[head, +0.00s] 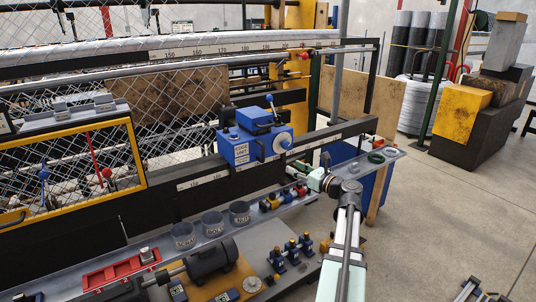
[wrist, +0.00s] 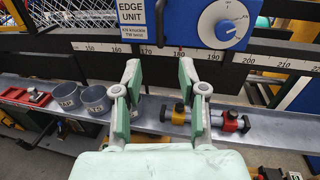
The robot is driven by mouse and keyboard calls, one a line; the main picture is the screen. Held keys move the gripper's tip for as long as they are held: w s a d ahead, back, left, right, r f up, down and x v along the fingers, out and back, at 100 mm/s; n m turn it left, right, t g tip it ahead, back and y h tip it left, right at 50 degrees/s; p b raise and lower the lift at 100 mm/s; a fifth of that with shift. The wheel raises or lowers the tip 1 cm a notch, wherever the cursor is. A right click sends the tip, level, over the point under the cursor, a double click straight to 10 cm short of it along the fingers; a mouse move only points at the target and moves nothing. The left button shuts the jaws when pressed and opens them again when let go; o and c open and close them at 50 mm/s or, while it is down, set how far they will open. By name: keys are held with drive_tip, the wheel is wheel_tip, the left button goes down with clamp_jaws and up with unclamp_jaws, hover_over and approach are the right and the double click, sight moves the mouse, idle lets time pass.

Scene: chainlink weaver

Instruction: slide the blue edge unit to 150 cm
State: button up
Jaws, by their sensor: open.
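The blue edge unit (head: 255,140) sits on the dark rail in the head view, with a white dial, a label and a blue lever on top.
A grey shelf (wrist: 65,90) below the rail holds dark cups (wrist: 96,99) and red, yellow and black fittings (wrist: 232,122). A yellow-framed panel (head: 141,155) stands left of the unit. Open concrete floor (head: 440,200) lies to the right.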

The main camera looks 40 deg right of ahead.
sight(264, 153)
drive_tip(key=shift+w+a+f+p, duration=0.1)
drive_tip(key=shift+w+a+p, duration=0.4)
drive_tip(key=shift+w, duration=2.4)
drive_tip(key=shift+w+a+r+p, duration=0.1)
drive_tip(key=shift+w+p, duration=0.75)
drive_tip(key=shift+w, duration=2.1)
drive_tip(key=shift+w+a+f+p, duration=0.2)
drive_tip(key=shift+w+p, duration=0.5)
drive_tip(key=shift+w, duration=2.2)
drive_tip(key=shift+r, duration=0.1)
clamp_jaws()
